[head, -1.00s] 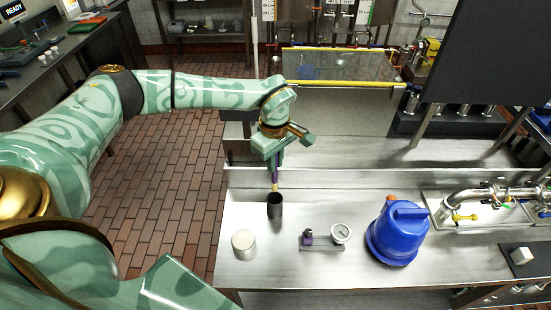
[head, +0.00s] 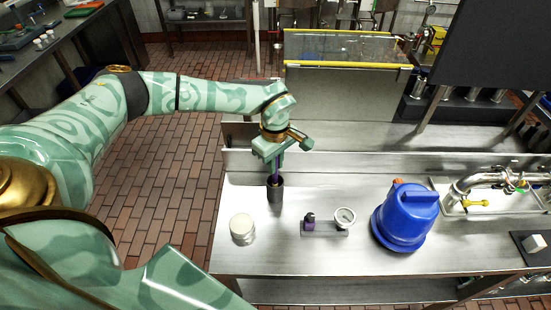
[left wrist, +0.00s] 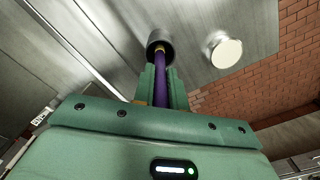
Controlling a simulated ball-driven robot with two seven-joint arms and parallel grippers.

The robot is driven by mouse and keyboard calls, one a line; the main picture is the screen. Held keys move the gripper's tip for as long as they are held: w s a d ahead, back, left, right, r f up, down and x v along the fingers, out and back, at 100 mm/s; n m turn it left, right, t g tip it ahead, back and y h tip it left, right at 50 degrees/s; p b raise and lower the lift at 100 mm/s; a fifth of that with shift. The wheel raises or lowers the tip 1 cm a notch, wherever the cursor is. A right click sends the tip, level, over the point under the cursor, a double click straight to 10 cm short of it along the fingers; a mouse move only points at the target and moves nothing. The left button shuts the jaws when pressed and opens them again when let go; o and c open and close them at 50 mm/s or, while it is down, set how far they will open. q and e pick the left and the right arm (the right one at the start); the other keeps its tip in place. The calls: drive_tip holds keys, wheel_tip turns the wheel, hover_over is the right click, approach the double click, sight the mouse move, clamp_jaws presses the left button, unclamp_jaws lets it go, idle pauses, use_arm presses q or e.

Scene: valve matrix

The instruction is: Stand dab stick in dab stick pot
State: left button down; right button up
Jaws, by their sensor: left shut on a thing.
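The purple dab stick (left wrist: 159,75) is held upright between the fingers of my left gripper (head: 272,160). The stick's lower end is inside the mouth of the dark dab stick pot (head: 275,194), which stands on the steel bench. In the left wrist view the stick runs into the opening of the pot (left wrist: 160,39). How deep its lower end sits is hidden by the pot's wall. My left gripper is just above the pot and shut on the stick. My right gripper is not in view.
A white-lidded jar (head: 242,227) stands left of the pot on the steel bench (head: 330,262). A small plate with a gauge (head: 344,217) and a large blue container (head: 406,217) stand to the right. A low steel ledge runs behind the pot.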

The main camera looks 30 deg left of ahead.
use_arm(q)
drive_tip(key=c, duration=1.3)
unclamp_jaws()
drive_tip(key=shift+c, duration=0.2)
wheel_tip(320, 180, up, 16)
drive_tip(key=p, duration=0.1)
drive_tip(key=shift+r, duration=0.1)
